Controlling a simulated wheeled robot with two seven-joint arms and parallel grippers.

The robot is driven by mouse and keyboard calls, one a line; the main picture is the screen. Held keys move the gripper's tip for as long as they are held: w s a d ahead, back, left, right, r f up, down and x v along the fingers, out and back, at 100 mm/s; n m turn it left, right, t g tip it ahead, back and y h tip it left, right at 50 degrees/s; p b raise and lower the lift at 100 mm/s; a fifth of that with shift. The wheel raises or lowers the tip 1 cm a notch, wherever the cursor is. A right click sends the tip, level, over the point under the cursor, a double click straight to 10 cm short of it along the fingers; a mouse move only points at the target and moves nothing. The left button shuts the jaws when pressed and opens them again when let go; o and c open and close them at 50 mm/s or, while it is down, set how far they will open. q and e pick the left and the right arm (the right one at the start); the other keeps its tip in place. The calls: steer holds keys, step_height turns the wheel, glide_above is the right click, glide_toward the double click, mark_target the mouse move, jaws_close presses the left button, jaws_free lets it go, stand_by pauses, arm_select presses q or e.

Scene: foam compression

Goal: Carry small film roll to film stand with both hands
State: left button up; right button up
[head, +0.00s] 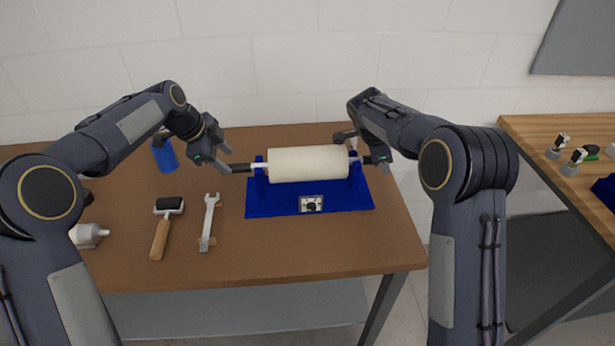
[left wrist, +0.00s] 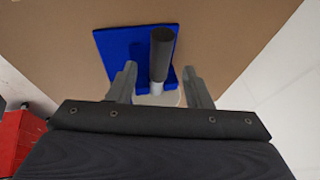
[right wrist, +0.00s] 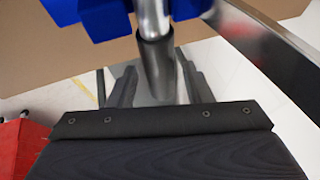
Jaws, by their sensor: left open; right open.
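The white film roll (head: 308,163) lies level across two uprights of a blue stand (head: 345,203) on the brown table. A rod with a dark grip sticks out at each end. My left gripper (head: 227,160) is open at the left dark grip (head: 241,168), which shows between its fingers (left wrist: 158,82) in the left wrist view. My right gripper (head: 366,150) is open at the right dark grip (head: 377,160), which lies between its fingers (right wrist: 158,82) in the right wrist view. Neither wrist view shows the white roll clearly.
A brush roller (head: 163,228), a wrench (head: 209,220) and a blue cup (head: 165,155) are on the table's left side. A second wooden table (head: 570,150) stands at the right, with small tools and a blue object (head: 606,190) at the picture's edge. A gap separates the tables.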

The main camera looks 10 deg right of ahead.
steer(key=shift+r, duration=0.2)
arm_select(q)
steer(key=v, duration=0.7)
arm_select(e)
steer(key=v, duration=1.1)
steer(key=shift+s+a+r, duration=0.15)
steer(key=shift+r, duration=0.15)
arm_select(q)
steer(key=shift+s+r, duration=0.1)
steer(key=shift+s, duration=0.05)
